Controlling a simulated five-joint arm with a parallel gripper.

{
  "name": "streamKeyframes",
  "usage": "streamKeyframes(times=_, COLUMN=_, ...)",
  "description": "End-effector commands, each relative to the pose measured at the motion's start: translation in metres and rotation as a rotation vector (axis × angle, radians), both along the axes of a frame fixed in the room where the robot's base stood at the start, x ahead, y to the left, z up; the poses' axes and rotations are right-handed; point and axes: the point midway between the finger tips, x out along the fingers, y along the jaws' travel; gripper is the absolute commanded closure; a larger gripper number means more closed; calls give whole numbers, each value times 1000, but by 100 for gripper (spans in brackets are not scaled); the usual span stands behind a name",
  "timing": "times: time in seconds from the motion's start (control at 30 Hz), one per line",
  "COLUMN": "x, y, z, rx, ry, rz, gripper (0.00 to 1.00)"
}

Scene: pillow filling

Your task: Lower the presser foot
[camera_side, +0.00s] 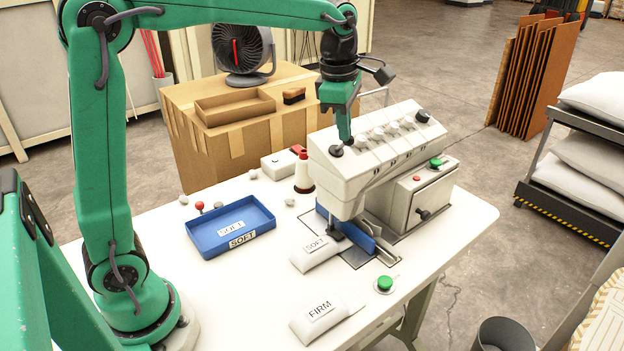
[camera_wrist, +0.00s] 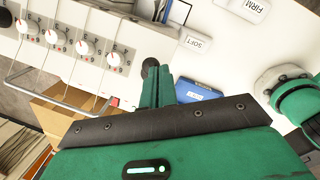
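The white sewing machine (camera_side: 375,155) stands at the back right of the white table, with a row of dials and black knobs on its sloping top. My gripper (camera_side: 345,138) points down at the left end of that top, beside a black knob (camera_side: 336,151). In the wrist view my gripper (camera_wrist: 156,75) reaches a round black knob (camera_wrist: 150,64); its fingers overlap, so I cannot tell whether they grip it.
A blue tray marked SOFT (camera_side: 230,228) stands left of the machine. A FIRM case (camera_side: 325,313) lies at the front, near a green button (camera_side: 384,283). A red-topped thread cone (camera_side: 303,175) stands close to the machine. The table's middle is mostly clear.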

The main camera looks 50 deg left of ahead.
Motion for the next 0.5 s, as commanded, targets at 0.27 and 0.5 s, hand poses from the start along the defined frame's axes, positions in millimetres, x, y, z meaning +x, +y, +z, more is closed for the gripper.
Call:
streamKeyframes(times=0.27, x=-2, y=11, z=-11, rx=3, ry=22, rz=7, gripper=100)
streamKeyframes(times=0.5, x=-2, y=17, z=-12, rx=4, ry=22, rz=11, gripper=100)
